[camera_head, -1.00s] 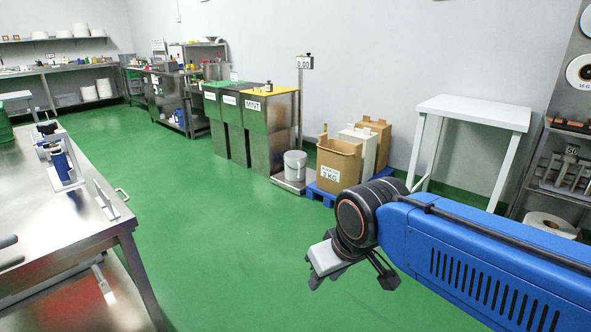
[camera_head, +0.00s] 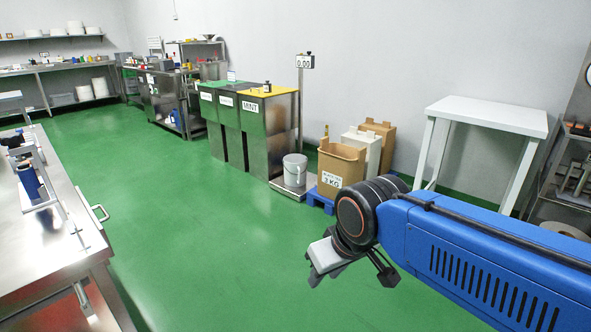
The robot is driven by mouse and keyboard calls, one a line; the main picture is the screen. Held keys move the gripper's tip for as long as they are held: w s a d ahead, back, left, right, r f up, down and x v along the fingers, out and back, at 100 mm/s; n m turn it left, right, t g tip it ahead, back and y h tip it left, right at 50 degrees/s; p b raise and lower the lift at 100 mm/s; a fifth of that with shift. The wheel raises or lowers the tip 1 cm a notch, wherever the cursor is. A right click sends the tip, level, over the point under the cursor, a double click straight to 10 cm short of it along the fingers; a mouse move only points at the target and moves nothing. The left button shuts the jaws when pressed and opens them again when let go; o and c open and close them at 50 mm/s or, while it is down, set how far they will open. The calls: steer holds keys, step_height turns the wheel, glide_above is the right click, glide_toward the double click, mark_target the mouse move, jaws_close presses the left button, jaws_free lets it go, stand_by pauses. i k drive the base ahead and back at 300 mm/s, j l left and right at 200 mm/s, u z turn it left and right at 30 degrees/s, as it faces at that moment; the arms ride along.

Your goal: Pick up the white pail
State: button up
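The white pail (camera_head: 294,171) stands upright on the platform of a floor scale (camera_head: 291,188), beside the steel bins and left of a cardboard box. It looks light grey-white, and a handle shows faintly on its side. My gripper (camera_head: 350,277) is at the lower right, well in front of the pail and apart from it, over the green floor. Its fingers are spread apart with nothing seen between them.
Steel bins (camera_head: 262,135) with green and yellow lids stand left of the scale. An open cardboard box (camera_head: 340,162) on a blue pallet (camera_head: 318,200) is to the right. A steel table (camera_head: 45,235) is at left. The green floor (camera_head: 210,235) between is clear.

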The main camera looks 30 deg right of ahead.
mark_target(296, 165)
steer(key=i+l, duration=0.65)
steer(key=i, duration=0.15)
steer(key=i+l, duration=0.6)
steer(key=i, duration=0.15)
steer(key=i+l, duration=0.65)
steer(key=i, duration=0.15)
steer(key=i+l, duration=0.65)
steer(key=i, duration=0.1)
